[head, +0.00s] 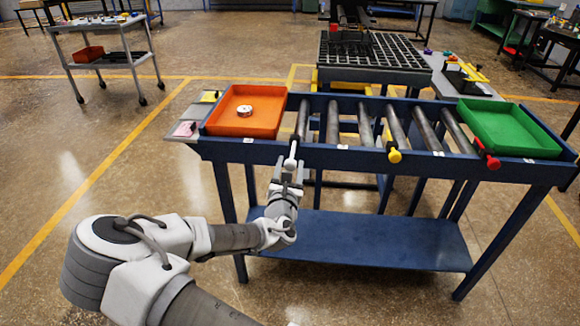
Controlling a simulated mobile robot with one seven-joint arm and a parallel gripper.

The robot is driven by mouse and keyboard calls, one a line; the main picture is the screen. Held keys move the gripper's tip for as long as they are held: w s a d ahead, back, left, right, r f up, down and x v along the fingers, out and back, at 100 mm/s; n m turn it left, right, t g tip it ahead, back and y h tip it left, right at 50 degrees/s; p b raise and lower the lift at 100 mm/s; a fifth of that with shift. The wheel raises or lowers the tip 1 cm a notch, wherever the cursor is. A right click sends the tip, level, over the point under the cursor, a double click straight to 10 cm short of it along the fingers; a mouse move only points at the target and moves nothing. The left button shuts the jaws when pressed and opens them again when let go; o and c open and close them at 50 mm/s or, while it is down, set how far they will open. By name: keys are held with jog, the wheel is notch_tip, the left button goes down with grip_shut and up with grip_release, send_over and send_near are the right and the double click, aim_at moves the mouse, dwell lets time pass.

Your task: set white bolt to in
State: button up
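The white bolt (291,160) is at the front rail of the blue roller table, beside the orange tray. Its round white knob sticks out in front of the rail, towards me, on a short pale stem. My gripper (289,172) is just in front of the rail at this knob. Its two fingers look apart, one on each side of the knob, with gaps that seem to show between; contact is too small to make out.
A yellow bolt (394,156) and a red bolt (493,162) stick out further right along the same rail (350,157). An orange tray (240,122) holding a small white ring and a green tray (505,130) flank the rollers. The lower blue shelf (365,240) is bare.

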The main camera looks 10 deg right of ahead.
grip_shut()
dwell(1.1)
